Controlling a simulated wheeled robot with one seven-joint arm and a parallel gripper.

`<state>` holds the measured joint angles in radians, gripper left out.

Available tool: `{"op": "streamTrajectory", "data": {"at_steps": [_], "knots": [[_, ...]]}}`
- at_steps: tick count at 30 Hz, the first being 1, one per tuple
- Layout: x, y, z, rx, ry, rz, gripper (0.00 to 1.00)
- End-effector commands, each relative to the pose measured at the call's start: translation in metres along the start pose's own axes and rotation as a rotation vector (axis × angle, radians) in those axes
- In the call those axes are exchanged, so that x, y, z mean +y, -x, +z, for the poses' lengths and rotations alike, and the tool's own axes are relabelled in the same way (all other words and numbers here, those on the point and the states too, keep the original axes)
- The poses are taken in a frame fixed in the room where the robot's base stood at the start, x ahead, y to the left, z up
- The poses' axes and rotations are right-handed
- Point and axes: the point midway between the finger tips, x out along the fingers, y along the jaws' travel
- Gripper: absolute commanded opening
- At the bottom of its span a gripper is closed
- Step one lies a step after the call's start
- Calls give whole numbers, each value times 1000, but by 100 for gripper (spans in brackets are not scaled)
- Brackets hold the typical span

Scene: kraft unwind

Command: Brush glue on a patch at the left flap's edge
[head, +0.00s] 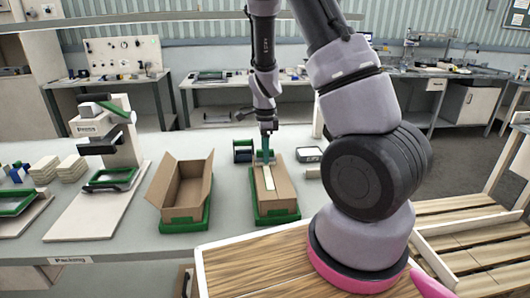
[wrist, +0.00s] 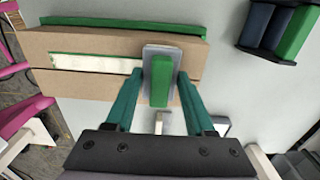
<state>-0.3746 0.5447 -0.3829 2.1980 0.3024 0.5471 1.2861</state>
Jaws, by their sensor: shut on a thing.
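A brown carton (head: 285,190) sits in a green tray (head: 277,218) on the bench, its top flaps folded in. A pale strip (head: 269,178) runs between the flaps; it also shows in the wrist view (wrist: 95,63). The left flap (head: 259,190) lies left of the strip in the head view. My gripper (head: 265,150) is over the carton's far end. In the wrist view, its teal fingers (wrist: 160,84) are shut on a green-handled tool with a grey plate, apparently the brush (wrist: 160,80). Its underside is hidden, so I cannot tell whether it touches the flap.
An open empty carton (head: 184,192) stands left in another green tray. A rack with green and dark blue bars (head: 243,150) is behind the closed carton. A press-like stand (head: 110,150) is farther left.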

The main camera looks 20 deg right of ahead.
Motion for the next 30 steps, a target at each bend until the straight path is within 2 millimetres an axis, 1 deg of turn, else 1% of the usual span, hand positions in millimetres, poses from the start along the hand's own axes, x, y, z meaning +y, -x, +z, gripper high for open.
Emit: {"op": "streamTrajectory", "data": {"at_steps": [14, 30], "knots": [[5, 1, 0, 0, 0, 0, 10], [-2, -1, 0, 1, 1, -1, 10]]}}
